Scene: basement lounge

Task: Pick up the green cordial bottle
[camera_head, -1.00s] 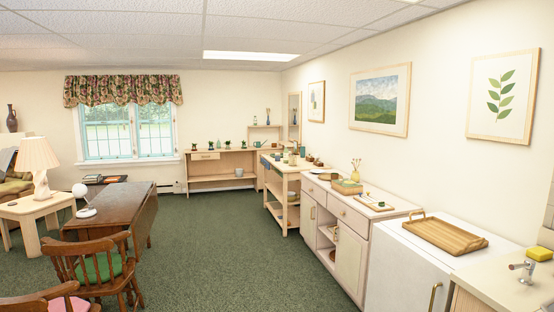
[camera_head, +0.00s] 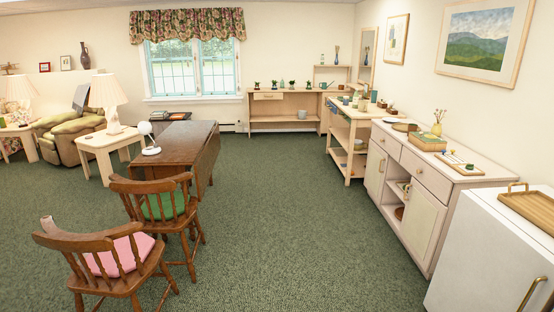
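I cannot make out the green cordial bottle for certain. Several small bottles and jars, some greenish, stand on the light wooden side table (camera_head: 349,113) toward the back right, too small to tell apart. Small green plants stand on the low shelf unit (camera_head: 284,122) under the back wall. Neither of my grippers is in view.
A wooden drop-leaf table (camera_head: 185,142) and two chairs, one with a green cushion (camera_head: 163,205) and one with a pink cushion (camera_head: 120,254), stand left. A long cabinet (camera_head: 420,200) and white fridge (camera_head: 490,250) line the right. Green carpet (camera_head: 290,220) between is clear.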

